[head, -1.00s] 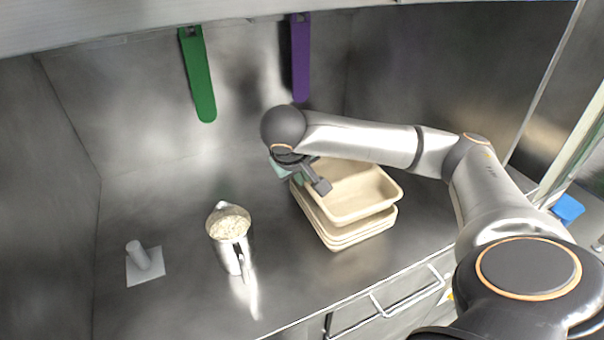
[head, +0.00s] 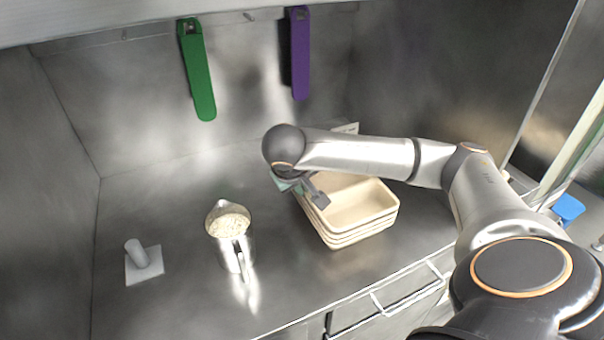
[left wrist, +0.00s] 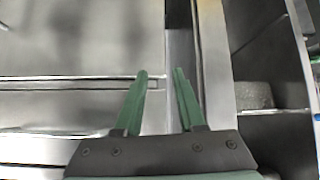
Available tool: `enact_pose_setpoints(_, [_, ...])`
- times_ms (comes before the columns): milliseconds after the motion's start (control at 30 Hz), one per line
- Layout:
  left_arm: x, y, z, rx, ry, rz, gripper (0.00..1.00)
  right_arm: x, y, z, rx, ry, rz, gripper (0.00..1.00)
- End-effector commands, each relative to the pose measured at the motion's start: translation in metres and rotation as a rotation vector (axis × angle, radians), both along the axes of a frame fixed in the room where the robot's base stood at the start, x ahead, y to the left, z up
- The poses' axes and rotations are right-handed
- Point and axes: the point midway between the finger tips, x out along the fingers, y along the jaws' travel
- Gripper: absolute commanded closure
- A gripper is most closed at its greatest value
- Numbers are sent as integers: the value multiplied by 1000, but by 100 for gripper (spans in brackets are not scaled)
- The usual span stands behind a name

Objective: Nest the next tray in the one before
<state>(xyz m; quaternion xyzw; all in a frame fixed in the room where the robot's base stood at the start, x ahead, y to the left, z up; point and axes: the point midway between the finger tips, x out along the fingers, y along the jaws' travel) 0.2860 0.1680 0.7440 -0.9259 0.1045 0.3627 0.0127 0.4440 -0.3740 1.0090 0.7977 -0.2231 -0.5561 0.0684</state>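A stack of beige rectangular trays (head: 350,239) sits on the steel counter right of centre in the head view. The top tray (head: 362,203) lies down in the stack, its rim close above the rims below. My right gripper (head: 311,194) is at the left rim of the top tray, with a dark finger over the inner side of the wall, and appears shut on it. The wrist partly hides that rim and the other finger. My left gripper (left wrist: 160,76) shows only in the left wrist view, with its green fingers apart and nothing between them.
A metal jug of rice (head: 231,232) stands left of the trays. A grey pad with an upright handle (head: 143,262) lies farther left. Green (head: 198,75) and purple (head: 299,58) utensils hang on the back wall. The counter between pad and jug is clear.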

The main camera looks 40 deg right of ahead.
Motion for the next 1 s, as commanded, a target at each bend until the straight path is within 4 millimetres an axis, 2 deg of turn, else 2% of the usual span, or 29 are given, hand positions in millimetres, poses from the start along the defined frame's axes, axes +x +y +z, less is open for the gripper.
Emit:
enact_pose_setpoints(67, [0,0,0,0,0,0,61,0,0,0,0,0,0,100])
enact_pose_setpoints(100, [0,0,0,0,-1,0,61,0,0,0,0,0,0,92])
enact_pose_setpoints(367, [0,0,0,0,-1,0,61,0,0,0,0,0,0,62])
enact_pose_setpoints(633, [0,0,1,0,-1,0,61,0,1,1,1,0,0,61])
enact_pose_setpoints(767, [0,0,1,0,-1,0,61,-2,5,9,2,-2,3,61])
enact_pose_setpoints(967, [0,0,4,-1,-1,1,61,-12,23,43,4,-6,5,61])
enact_pose_setpoints(1000, [0,0,11,-1,0,1,61,-15,26,55,1,-6,5,61])
